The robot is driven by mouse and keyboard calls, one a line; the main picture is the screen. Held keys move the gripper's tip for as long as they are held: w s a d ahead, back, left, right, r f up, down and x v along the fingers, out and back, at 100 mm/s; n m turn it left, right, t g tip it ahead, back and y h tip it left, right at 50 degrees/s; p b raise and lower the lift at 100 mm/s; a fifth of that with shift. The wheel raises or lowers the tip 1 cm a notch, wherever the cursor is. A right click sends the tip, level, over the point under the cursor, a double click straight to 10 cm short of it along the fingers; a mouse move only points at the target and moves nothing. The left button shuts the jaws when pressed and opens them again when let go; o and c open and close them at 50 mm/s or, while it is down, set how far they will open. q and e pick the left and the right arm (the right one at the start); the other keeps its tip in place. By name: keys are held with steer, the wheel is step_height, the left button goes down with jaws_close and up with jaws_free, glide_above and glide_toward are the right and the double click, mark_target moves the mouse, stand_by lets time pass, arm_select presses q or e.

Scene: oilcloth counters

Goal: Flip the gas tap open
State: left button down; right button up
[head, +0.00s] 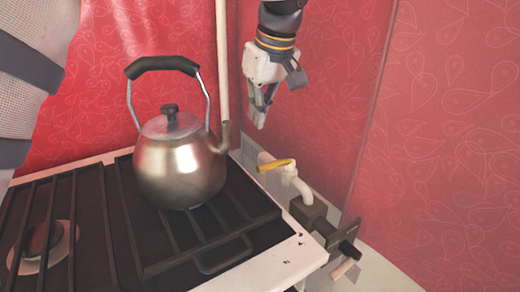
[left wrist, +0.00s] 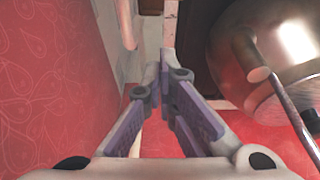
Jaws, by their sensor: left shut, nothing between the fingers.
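The gas tap's yellow lever (head: 275,165) sits on a cream pipe (head: 296,184) at the back right corner of the stove, in the head view. The lever lies roughly level, slanting slightly. My left gripper (head: 259,121) hangs down from the top, above and slightly left of the lever, and looks apart from it. Its fingers are closed together and empty, as the left wrist view also shows (left wrist: 166,58). I cannot make out the lever in the left wrist view. My right gripper is not in view.
A metal kettle (head: 178,168) with a black handle stands on the black grate (head: 60,200), left of the gripper; it also shows in the left wrist view (left wrist: 285,35). A beige upright pole (head: 222,60) rises by its spout. A dark fitting (head: 338,238) sits right of the stove, near red walls (head: 450,130).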

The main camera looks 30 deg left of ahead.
mark_target(275, 166)
arm_select(q)
steer(key=x, duration=1)
steer(key=d, duration=0.1)
steer(key=s+d, duration=0.2)
steer(key=shift+d+r, duration=0.2)
steer(key=shift+r, duration=0.15)
steer(key=shift+w, duration=0.1)
